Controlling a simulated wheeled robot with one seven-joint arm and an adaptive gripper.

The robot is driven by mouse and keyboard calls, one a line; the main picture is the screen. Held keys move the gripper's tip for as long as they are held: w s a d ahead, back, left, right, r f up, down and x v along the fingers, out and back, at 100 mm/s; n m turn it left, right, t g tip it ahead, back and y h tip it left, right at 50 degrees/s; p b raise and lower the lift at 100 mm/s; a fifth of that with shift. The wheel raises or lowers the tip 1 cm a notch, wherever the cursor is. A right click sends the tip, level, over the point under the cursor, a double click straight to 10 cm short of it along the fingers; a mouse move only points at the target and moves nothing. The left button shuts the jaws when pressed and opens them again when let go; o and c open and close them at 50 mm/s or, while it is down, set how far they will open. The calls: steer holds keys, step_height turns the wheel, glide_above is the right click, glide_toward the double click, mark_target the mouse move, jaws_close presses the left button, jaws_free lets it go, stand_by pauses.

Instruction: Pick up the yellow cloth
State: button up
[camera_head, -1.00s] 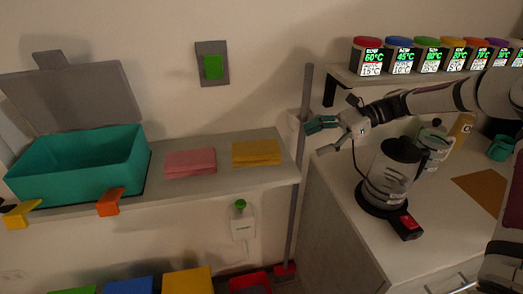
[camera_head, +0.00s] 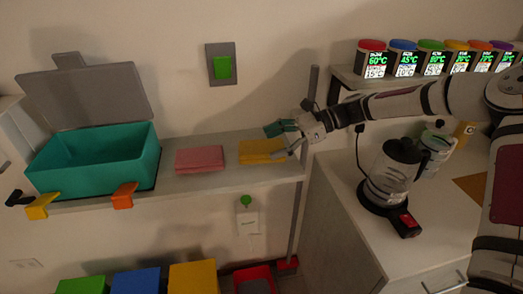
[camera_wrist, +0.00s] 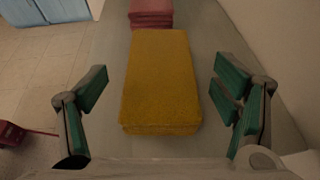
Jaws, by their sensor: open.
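The yellow cloth (camera_head: 262,152) lies folded on the shelf, near its right end. In the wrist view the yellow cloth (camera_wrist: 161,82) lies lengthwise ahead, between my spread fingers. My gripper (camera_head: 284,138) is open and empty at the right end of the cloth. In the wrist view my gripper (camera_wrist: 162,100) has one green-padded finger on each side of the cloth, with a gap on both sides. I cannot tell the exact height of the fingers over the shelf.
A folded pink cloth (camera_head: 200,159) lies left of the yellow one, and also shows in the wrist view (camera_wrist: 151,13). A teal box (camera_head: 95,160) with raised lid stands farther left. A grey post (camera_head: 304,170) rises by the shelf's right end. A glass kettle (camera_head: 392,170) stands on the counter.

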mark_target(265, 146)
steer(key=shift+x, duration=1.9)
steer(key=c, duration=1.2)
steer(key=shift+c, duration=0.2)
